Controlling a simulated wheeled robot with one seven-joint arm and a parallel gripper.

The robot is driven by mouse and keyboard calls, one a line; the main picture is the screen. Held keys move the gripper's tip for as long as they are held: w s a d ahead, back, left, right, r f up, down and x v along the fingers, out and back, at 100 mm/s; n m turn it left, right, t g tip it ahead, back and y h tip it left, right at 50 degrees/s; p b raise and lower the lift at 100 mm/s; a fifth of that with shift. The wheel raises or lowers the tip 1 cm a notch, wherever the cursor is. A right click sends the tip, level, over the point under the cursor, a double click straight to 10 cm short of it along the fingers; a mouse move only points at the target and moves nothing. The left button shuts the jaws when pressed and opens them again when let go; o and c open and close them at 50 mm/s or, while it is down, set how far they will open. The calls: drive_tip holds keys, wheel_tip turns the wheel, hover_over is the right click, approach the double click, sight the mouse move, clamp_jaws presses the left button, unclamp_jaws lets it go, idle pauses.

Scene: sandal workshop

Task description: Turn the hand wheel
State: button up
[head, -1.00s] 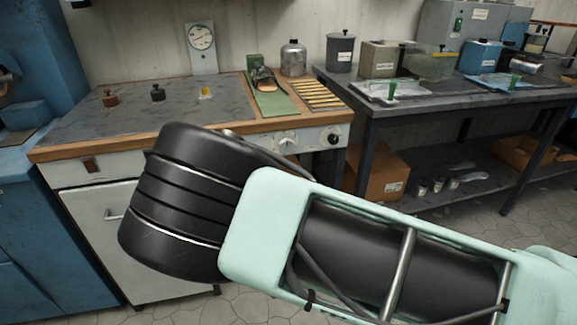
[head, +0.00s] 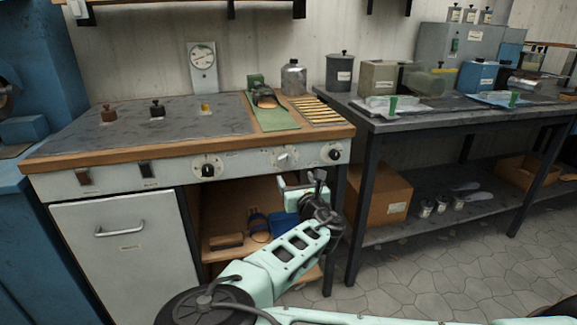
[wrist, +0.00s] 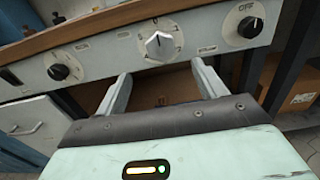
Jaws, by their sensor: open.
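No plain hand wheel can be made out; the cabinet's front panel carries three rotary knobs. The middle knob is pale (head: 283,158), with a white grip on a dial; it also shows in the wrist view (wrist: 160,45). A black knob (head: 208,170) is to its left and another black knob (head: 335,153) to its right. My gripper (wrist: 160,82) is open and empty. Its two fingers point toward the panel, below and either side of the pale knob, apart from it. In the head view my gripper is small and partly hidden by my wrist.
Two switches (head: 84,176) are at the panel's left. Below the knobs is an open shelf (head: 222,243) with sandals. The worktop (head: 170,122) holds small handles and a green mat (head: 272,115). A dark table (head: 450,122) stands to the right, with a cardboard box (head: 380,195) beneath.

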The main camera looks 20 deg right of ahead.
sight(287, 163)
drive_tip(key=w, duration=0.9)
drive_tip(key=shift+w, duration=0.25)
drive_tip(key=c, duration=0.9)
